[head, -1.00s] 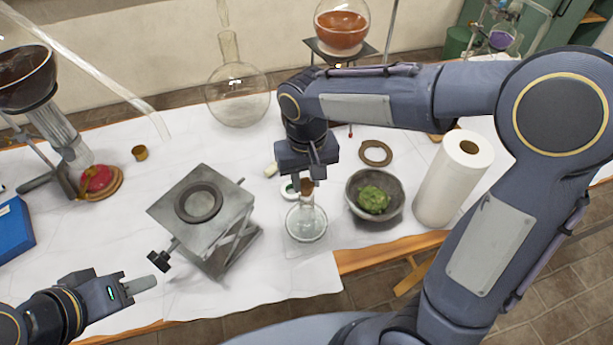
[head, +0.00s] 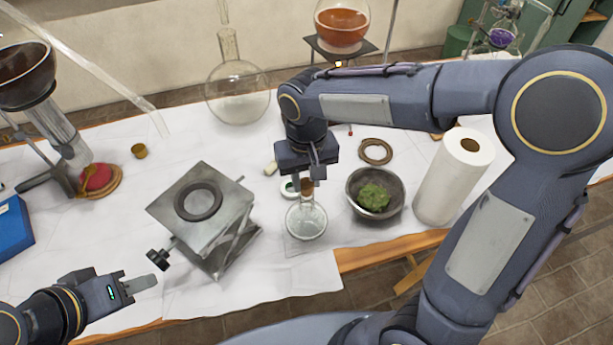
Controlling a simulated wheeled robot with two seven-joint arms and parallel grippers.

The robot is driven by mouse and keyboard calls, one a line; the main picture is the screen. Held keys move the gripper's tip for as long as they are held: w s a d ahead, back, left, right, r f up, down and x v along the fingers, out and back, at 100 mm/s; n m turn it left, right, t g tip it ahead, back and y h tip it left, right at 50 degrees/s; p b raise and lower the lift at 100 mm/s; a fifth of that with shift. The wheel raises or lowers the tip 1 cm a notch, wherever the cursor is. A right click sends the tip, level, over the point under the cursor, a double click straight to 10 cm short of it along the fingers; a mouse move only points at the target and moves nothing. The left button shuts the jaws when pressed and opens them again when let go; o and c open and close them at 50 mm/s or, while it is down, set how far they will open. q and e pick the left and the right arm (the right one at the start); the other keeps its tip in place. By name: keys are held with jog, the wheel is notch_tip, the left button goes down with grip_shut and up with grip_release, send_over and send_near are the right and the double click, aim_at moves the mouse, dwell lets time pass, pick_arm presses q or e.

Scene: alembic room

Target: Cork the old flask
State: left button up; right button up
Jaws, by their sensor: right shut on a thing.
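A small clear round flask (head: 306,221) stands near the front edge of the white-covered table (head: 285,275). A brown cork (head: 307,186) is at the top of its neck. My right gripper (head: 307,182) points down over the flask and is shut on the cork. Whether the cork sits inside the neck or just on its rim cannot be told, as the fingers partly hide it. My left gripper (head: 142,285) is at the lower left, away from the flask; its fingers look close together, but the gap between them cannot be made out.
A metal lab jack (head: 215,250) stands left of the flask. A grey bowl (head: 394,211) with green matter and a paper roll (head: 450,185) stand to the right. A cork ring (head: 375,152) lies behind. A large empty flask (head: 239,95) stands at the back.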

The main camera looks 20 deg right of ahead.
aim_at(307, 183)
jog(key=shift+f+b, duration=0.6)
jog(key=shift+f, duration=0.5)
dwell(2.6)
jog(key=o, duration=1)
jog(key=shift+c, duration=0.2)
jog(key=shift+o, duration=0.5)
jog(key=o, duration=0.3)
jog(key=shift+r, duration=0.1)
jog(key=shift+r+p, duration=3.05)
jog(key=shift+r, duration=0.45)
